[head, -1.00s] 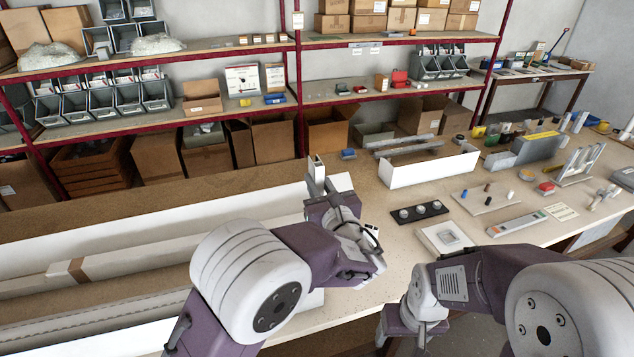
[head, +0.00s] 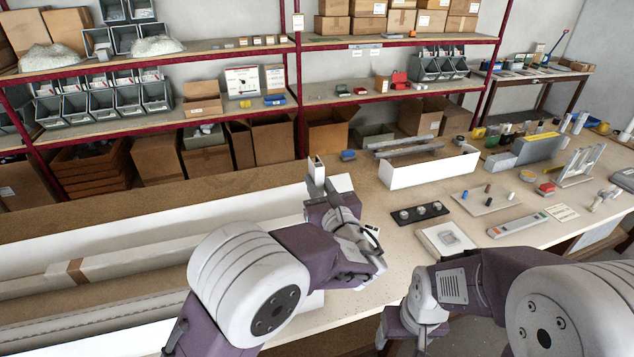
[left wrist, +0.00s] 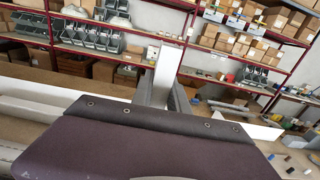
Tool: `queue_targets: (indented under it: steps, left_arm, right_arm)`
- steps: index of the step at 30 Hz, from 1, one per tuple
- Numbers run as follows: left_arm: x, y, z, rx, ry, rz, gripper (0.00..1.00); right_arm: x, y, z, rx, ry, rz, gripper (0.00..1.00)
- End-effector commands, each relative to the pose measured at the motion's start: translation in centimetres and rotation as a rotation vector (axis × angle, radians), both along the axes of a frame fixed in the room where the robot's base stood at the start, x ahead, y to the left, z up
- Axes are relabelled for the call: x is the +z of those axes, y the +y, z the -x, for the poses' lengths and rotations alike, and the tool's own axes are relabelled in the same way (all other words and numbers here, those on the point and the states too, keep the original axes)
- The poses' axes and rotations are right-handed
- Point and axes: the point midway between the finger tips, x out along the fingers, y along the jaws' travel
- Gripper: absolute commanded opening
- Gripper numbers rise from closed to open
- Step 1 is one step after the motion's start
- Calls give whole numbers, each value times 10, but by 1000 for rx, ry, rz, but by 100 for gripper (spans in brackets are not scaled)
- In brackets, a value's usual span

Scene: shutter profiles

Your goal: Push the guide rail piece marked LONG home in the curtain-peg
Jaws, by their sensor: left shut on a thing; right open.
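My left gripper (head: 318,182) is raised over the far part of the bench, left of the white open box. It is shut on a pale, narrow profile piece that stands up between its fingers. In the left wrist view this piece (left wrist: 166,72) rises between the two grey fingers. No LONG mark can be read on it. I cannot tell which thing is the curtain-peg. A black strip with three round grey knobs (head: 420,212) lies right of the left gripper, apart from it. My right forearm shows at lower right; its fingers are out of view.
The white open box (head: 432,170) holds long grey profiles. A board with coloured pegs (head: 484,200), a white square plate (head: 445,240) and a grey device (head: 518,224) lie at right. Shelves stand behind.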

Motion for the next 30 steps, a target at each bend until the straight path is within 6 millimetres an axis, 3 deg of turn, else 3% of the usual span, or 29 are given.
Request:
queue_targets:
  steps: [30]
  left_arm:
    - [-27,0,0,0,-1,0,0]
  right_arm:
    - [-26,0,0,0,0,0,69]
